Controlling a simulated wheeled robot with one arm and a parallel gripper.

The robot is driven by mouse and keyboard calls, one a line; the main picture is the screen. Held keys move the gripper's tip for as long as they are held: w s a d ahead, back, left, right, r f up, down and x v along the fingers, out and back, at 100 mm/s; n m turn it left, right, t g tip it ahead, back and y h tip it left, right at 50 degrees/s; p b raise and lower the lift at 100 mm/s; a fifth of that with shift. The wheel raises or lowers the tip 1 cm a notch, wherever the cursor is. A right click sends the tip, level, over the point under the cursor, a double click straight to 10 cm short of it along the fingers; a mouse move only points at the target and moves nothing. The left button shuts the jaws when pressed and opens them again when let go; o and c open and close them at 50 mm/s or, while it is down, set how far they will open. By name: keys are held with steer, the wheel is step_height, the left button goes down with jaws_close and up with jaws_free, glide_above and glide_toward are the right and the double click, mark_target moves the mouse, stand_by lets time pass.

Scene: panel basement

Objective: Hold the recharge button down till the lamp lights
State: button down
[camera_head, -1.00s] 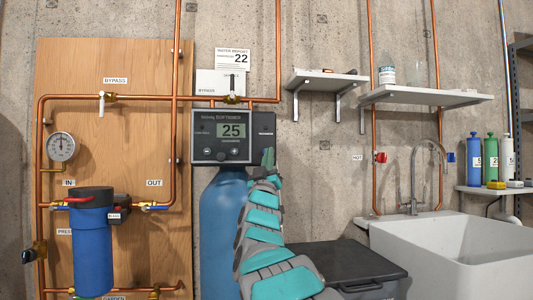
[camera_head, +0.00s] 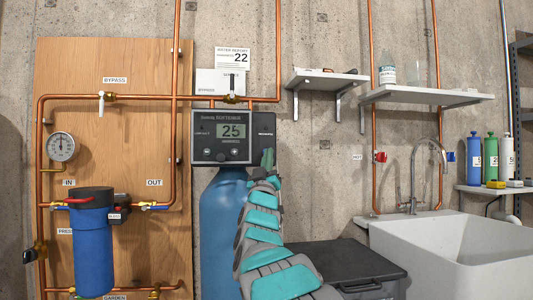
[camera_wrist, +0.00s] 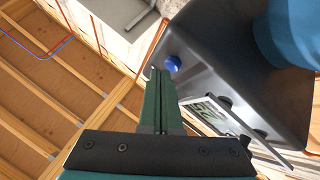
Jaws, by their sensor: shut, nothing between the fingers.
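The softener's dark control head (camera_head: 200,150) sits on top of a blue tank (camera_head: 222,225). Its display (camera_head: 232,131) reads 25, with small round buttons below it. In the wrist view a round blue button (camera_wrist: 172,64) stands on the dark housing (camera_wrist: 215,60). My gripper (camera_wrist: 157,74) is shut and empty, its tips just beside the blue button; I cannot tell whether they touch it. In the head view my gripper (camera_head: 268,157) is at the lower right of the control head, and the blue button is not visible there. I can make out no lit lamp.
Copper pipes (camera_head: 65,97) and a blue filter housing (camera_head: 93,250) are on the wooden panel at left. A black lidded box (camera_head: 345,262) and a white sink (camera_head: 455,250) stand at right. Wall shelves (camera_head: 425,97) hang above the sink.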

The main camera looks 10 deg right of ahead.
steer(key=shift+w+p, duration=0.35)
steer(key=shift+w, duration=0.05)
stand_by(1.9)
stand_by(1.4)
steer(key=shift+s, duration=0.85)
steer(key=shift+s+b, duration=0.1)
steer(key=shift+b, duration=0.2)
steer(key=shift+s+b, duration=0.8)
steer(key=shift+s, duration=1.6)
